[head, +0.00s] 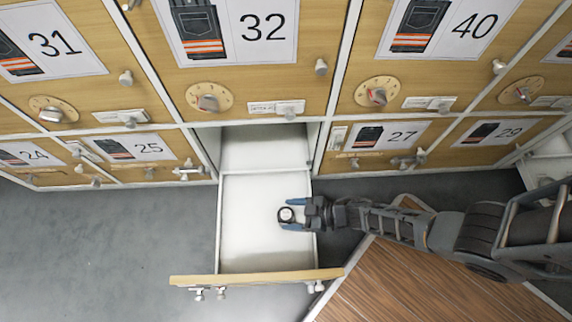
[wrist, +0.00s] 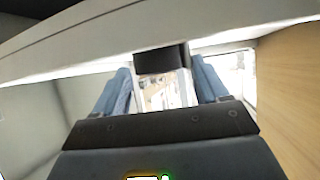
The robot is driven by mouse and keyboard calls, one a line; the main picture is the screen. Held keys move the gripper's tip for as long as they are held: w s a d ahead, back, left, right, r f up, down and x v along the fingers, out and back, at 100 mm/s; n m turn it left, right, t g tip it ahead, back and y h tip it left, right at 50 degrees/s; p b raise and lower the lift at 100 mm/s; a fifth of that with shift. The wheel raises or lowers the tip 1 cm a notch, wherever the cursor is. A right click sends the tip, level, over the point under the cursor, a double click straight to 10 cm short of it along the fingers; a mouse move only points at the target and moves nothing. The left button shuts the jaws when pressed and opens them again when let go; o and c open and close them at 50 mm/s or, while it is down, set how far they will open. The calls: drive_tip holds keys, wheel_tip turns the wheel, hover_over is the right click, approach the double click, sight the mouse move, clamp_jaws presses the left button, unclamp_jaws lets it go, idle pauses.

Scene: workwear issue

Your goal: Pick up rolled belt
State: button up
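The rolled belt (head: 286,215) is a small dark coil with a pale centre, inside the pulled-out drawer (head: 245,248). My gripper (head: 289,215) reaches in from the right, low over the white drawer floor, with its blue fingers on either side of the belt. The fingers are spread wide, with a gap to the belt visible. In the wrist view the belt (wrist: 162,58) shows as a dark block just beyond and between the fingers (wrist: 163,85). Its lower part is hard to make out against bright, shiny surfaces there.
The drawer's wooden front (head: 255,277) stands out over the grey floor (head: 100,250). Closed numbered lockers (head: 255,80) with dials line the back. A wood-topped surface (head: 400,285) is under my arm at the right. The rest of the drawer looks empty.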

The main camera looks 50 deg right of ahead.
drive_tip(key=c, duration=0.6)
drive_tip(key=shift+r, duration=0.1)
drive_tip(key=shift+c, duration=0.2)
